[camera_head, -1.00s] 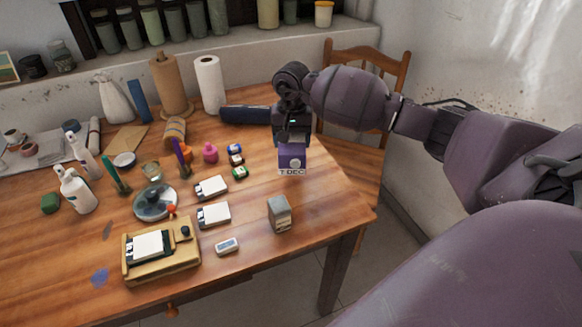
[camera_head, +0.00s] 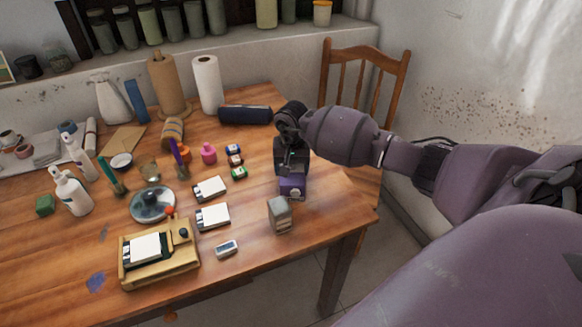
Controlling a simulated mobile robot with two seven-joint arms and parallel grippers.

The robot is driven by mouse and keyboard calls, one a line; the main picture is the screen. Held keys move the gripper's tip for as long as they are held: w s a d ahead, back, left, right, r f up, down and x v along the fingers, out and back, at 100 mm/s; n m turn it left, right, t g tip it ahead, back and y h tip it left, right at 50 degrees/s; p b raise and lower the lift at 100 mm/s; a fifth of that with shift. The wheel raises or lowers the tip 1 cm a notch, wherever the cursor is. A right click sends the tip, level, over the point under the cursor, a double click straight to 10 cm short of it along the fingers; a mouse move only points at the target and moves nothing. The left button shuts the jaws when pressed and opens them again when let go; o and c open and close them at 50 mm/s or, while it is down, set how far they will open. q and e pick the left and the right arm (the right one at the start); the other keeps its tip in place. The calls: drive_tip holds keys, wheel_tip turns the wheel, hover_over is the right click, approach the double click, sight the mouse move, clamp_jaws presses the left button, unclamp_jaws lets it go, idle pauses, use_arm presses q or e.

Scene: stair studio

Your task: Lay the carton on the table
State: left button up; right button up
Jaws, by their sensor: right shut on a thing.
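A small purple carton (camera_head: 292,188) with a pale round mark is at the right part of the wooden table (camera_head: 335,208). My right gripper (camera_head: 292,174) comes down on it from above and is shut on it. The carton is low, at or just above the table top; I cannot tell whether it touches. The gripper hides its upper part. My left gripper is not in view.
A grey box (camera_head: 279,215) stands just in front of the carton. A wooden chair (camera_head: 362,85) stands behind the table's right edge.

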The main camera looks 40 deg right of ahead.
drive_tip(key=shift+r, duration=0.1)
drive_tip(key=o, duration=1.6)
drive_tip(key=shift+o, duration=0.2)
drive_tip(key=shift+r, duration=0.25)
wheel_tip(320, 180, up, 10)
drive_tip(key=shift+p, duration=0.45)
drive_tip(key=shift+r, duration=0.7)
